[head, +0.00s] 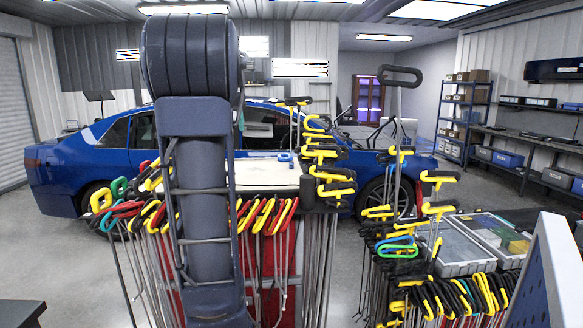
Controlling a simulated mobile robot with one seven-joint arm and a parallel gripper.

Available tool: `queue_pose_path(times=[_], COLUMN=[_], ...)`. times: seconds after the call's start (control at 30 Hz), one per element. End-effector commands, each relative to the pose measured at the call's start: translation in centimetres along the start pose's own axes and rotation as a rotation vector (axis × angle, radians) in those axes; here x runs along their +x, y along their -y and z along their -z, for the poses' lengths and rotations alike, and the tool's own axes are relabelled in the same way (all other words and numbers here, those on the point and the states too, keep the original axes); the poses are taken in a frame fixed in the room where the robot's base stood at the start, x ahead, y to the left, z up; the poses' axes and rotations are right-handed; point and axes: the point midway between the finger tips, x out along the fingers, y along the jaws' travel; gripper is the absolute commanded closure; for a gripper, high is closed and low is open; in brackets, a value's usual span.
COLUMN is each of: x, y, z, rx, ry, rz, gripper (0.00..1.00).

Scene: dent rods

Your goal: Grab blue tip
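A small blue piece (284,157) lies on the pale top of a tool cart (262,174), just right of my arm. A blue rod handle (397,249) hangs on the right-hand rack, just above a green one (397,253). I cannot tell which of these is the blue tip. My dark arm stands upright left of the middle and hides part of the cart and some rods. My gripper does not show.
Many dent rods with yellow, red and black handles (267,216) hang around the cart. More rods (450,297) hang at right beside clear-lidded cases (455,246). A perforated panel (545,275) stands at front right. A blue car (95,160) is behind.

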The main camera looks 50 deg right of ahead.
Motion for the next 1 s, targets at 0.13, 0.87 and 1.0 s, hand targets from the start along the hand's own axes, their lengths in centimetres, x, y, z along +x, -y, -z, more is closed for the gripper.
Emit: queue_pose_path(times=[0.13,0.87,1.0], x=[3.3,11.1,12.9], y=[-4.2,-13.7,-13.7], z=[6.0,13.5,12.8], rx=[0.167,0.442,0.442], ry=[-0.008,-0.037,-0.037], rz=[-0.076,-0.208,-0.208], gripper=[0.51,0.51,0.51])
